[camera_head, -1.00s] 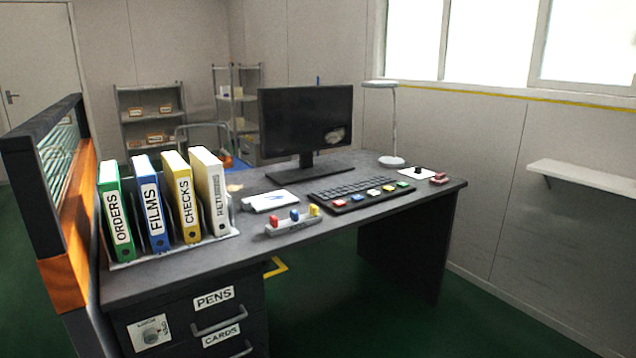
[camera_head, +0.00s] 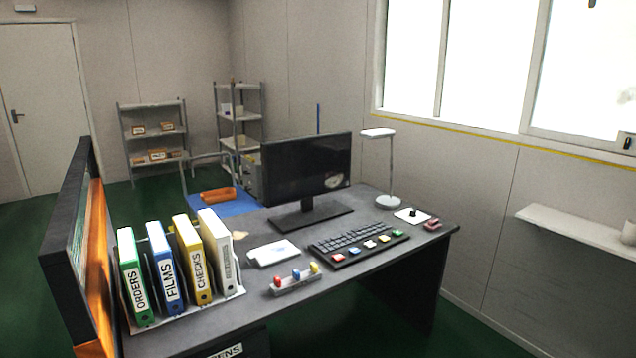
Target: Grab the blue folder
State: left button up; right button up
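The blue folder (camera_head: 166,274), labelled FILMS, stands upright in a rack (camera_head: 187,316) on the left part of the dark desk. It is between the green folder (camera_head: 136,280), labelled ORDERS, on its left and the yellow folder (camera_head: 193,262), labelled CHECKS, on its right. A white folder (camera_head: 219,254) stands at the right end of the row. Neither of my grippers shows in the head view.
A partition (camera_head: 72,250) with an orange side stands left of the folders. The desk (camera_head: 235,312) also holds a monitor (camera_head: 306,170), a keyboard (camera_head: 352,240), a lamp (camera_head: 390,172) and a small block tray (camera_head: 297,283). A wall shelf (camera_head: 580,230) is at the right.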

aim_at(161, 252)
jog(key=k+j, duration=0.1)
jog(key=j, duration=0.15)
jog(key=k+j+u, duration=0.15)
jog(key=j+u, duration=0.4)
jog(key=i+j+u, duration=0.15)
jog(key=j+u, duration=0.3)
jog(key=i+j+u, duration=0.35)
jog(key=i+j, duration=0.2)
jog(key=i+j+u, duration=0.4)
jog(key=i+j, duration=0.15)
jog(key=i+z, duration=0.45)
jog(key=i+j+z, duration=0.15)
jog(key=i+z, duration=0.3)
jog(key=i, duration=0.15)
jog(key=i+j+z, duration=0.3)
jog(key=i+z, duration=0.3)
jog(key=z, duration=0.35)
jog(key=i+z, duration=0.15)
jog(key=z, duration=0.35)
jog(key=i+j+z, duration=0.1)
jog(key=z, duration=0.4)
jog(key=i+j+z, duration=0.1)
jog(key=z, duration=0.4)
jog(key=j, duration=0.1)
